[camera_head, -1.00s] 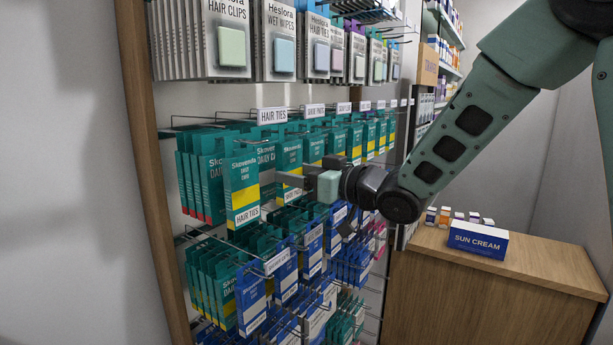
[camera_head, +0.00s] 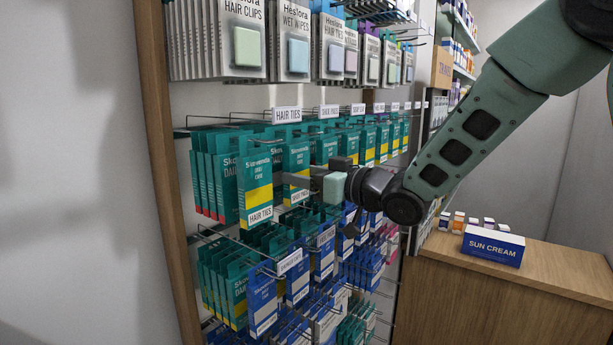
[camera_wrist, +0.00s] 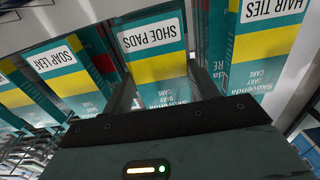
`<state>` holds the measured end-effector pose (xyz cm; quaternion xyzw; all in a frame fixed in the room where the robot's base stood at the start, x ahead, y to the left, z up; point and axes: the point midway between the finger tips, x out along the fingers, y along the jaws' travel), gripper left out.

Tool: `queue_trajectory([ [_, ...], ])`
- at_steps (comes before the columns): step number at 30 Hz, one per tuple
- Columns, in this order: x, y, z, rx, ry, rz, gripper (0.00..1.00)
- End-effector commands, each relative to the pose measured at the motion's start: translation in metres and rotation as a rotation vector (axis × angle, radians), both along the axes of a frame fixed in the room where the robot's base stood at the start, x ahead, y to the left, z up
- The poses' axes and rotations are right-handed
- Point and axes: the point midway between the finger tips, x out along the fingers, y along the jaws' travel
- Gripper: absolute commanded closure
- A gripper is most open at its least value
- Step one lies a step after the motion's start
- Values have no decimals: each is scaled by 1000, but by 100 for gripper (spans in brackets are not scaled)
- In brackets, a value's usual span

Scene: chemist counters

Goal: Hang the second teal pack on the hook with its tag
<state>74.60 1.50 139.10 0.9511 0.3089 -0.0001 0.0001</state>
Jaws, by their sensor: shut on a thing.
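Teal packs with a yellow band hang in a row on the middle hooks of the rack. The front pack at left (camera_head: 255,185) carries a white HAIR TIES label. Right of it, a teal pack labelled SHOE PADS (camera_head: 297,160) faces out. My gripper (camera_head: 290,179) is shut on this SHOE PADS pack from the right. In the wrist view the same pack (camera_wrist: 158,68) sits between my two fingers, close to the neighbouring HAIR TIES pack (camera_wrist: 263,45). Above hang a HAIR TIES tag (camera_head: 287,115) and a SHOE PADS tag (camera_head: 329,110). I cannot tell whether the held pack is on a hook.
White Heslora packs (camera_head: 246,45) hang above. Blue packs (camera_head: 262,297) and more teal ones hang on the lower hooks, with wire hooks sticking out. A wooden counter (camera_head: 480,285) with a blue SUN CREAM box (camera_head: 494,246) stands at right. A plain wall is at left.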

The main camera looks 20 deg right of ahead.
Motion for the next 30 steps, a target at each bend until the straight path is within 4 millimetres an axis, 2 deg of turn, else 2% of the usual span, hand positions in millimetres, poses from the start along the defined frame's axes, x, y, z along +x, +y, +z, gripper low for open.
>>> queue_trajectory([
  [1,0,0,0,0,0,0,63],
  [2,0,0,0,0,0,0,33],
  [3,0,0,0,0,0,0,21],
  [4,0,0,0,0,0,0,15],
  [13,-1,-1,0,0,0,0,15],
  [17,-9,-8,-1,0,-1,-2,15],
  [20,-23,-18,-2,-1,-2,-4,15],
  [30,-87,-65,-2,-1,-5,-5,15],
])
